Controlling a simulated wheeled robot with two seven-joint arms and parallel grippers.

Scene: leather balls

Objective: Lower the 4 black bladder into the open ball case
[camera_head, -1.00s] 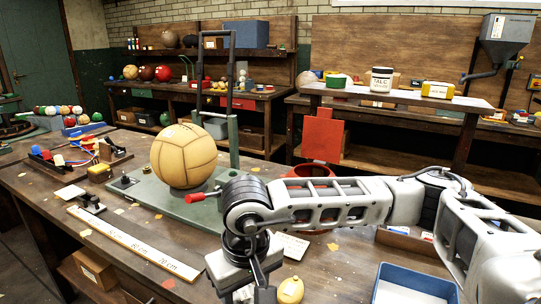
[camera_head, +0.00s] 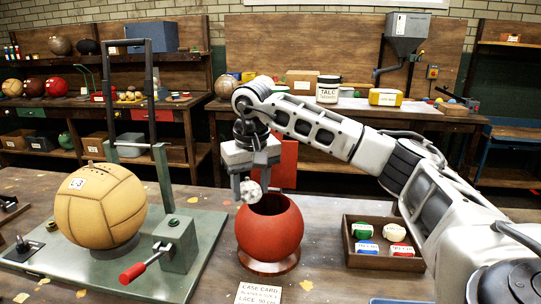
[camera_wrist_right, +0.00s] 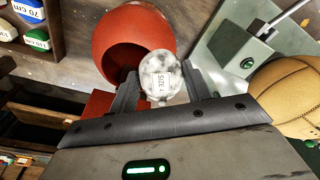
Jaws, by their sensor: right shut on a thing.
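The open ball case (camera_head: 269,235) is a red round shell with a wide dark opening on top, on a low ring on the bench. It also shows in the right wrist view (camera_wrist_right: 112,42). My right gripper (camera_head: 256,176) points down above the case, toward its left rim. It is shut on a small round bladder (camera_head: 250,191), which looks mottled whitish-grey, not black. In the right wrist view the bladder (camera_wrist_right: 161,72) sits between the fingers with a "SIZE" label; its number is hard to read. Whether the bladder touches the rim I cannot tell. My left gripper is out of view.
A tan ball (camera_head: 100,207) sits on a green press (camera_head: 200,226) with a tall frame and red-handled lever, left of the case. A wooden tray (camera_head: 349,248) of coloured labelled pieces stands right. A lace card (camera_head: 259,294) lies in front.

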